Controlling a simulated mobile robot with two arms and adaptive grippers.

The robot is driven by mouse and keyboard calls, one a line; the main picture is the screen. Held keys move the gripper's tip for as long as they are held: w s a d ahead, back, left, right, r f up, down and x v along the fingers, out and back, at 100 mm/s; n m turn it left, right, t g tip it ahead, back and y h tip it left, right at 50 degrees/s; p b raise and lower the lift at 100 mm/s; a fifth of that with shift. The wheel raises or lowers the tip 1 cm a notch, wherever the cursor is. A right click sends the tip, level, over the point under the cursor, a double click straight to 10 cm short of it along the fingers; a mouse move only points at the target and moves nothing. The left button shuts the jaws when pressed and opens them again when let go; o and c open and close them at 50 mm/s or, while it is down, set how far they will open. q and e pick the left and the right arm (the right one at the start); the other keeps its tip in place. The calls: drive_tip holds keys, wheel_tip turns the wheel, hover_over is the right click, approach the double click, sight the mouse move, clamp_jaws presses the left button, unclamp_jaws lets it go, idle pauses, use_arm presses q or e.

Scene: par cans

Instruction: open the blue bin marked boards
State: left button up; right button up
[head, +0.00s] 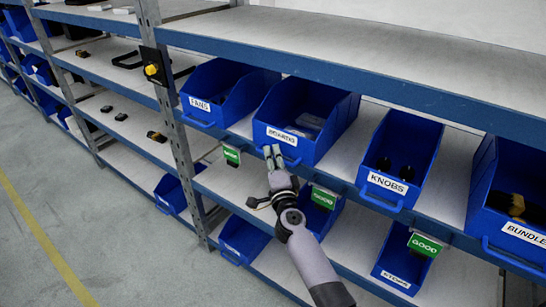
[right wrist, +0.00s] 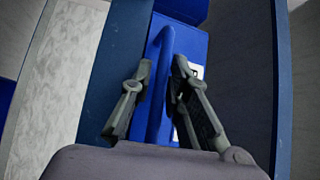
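The blue bin marked boards (head: 305,148) sits on the middle shelf between the fans bin and the knobs bin. Its white label is partly covered by my gripper, and pale items lie inside it. My right gripper (head: 273,155) is at the front of this bin, by its handle. In the right wrist view the blue handle (right wrist: 155,100) runs between the two fingers of my right gripper (right wrist: 162,85). The fingers are apart, with gaps beside the handle. The left gripper is not in view.
The fans bin (head: 222,100) is on the left, the knobs bin (head: 402,150) and the bundles bin (head: 500,225) on the right. A metal post (head: 178,130) with a black and yellow box (head: 154,68) stands left. Green tags (head: 323,198) hang below the shelf edge. Open floor lies at left.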

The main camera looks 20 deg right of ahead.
clamp_jaws()
idle(0.4)
drive_tip(key=shift+f, duration=0.1)
